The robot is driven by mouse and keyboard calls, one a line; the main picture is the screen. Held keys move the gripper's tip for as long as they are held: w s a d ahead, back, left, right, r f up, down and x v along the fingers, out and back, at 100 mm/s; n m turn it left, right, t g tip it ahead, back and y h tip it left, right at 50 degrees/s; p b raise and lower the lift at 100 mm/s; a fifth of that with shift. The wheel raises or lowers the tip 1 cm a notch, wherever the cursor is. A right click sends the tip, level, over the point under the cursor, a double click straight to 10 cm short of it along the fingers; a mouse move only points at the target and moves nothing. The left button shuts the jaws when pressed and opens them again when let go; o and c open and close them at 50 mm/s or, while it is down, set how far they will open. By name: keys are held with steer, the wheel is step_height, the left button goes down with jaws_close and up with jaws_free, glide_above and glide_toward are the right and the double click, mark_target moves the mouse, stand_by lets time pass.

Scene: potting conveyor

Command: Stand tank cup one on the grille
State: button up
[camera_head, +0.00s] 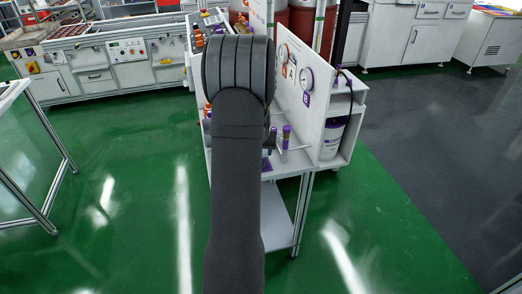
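My dark grey arm rises through the middle of the view and covers much of the white bench behind it. My gripper is hidden behind the arm, so its fingers and anything in them do not show. A small purple-topped item (286,136) stands upright on the bench just right of the arm; I cannot tell whether it is tank cup one. A flat dark purple piece (266,164) lies at the bench's front edge beside the arm, partly covered; it may be the grille. No cup can be made out for certain.
The white bench (297,164) has an upright panel with round gauges (307,79). A side shelf holds a white canister with a purple band (331,138). Orange-topped items (207,110) show left of the arm. Green floor (120,170) is clear; a glass-sided frame (30,165) stands at left.

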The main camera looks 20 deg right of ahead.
steer(key=shift+f, duration=0.15)
steer(key=o, duration=0.9)
steer(key=shift+o, duration=0.2)
steer(key=v, duration=1.2)
steer(key=shift+a, duration=0.1)
steer(key=x, duration=1.2)
steer(key=shift+r, duration=0.25)
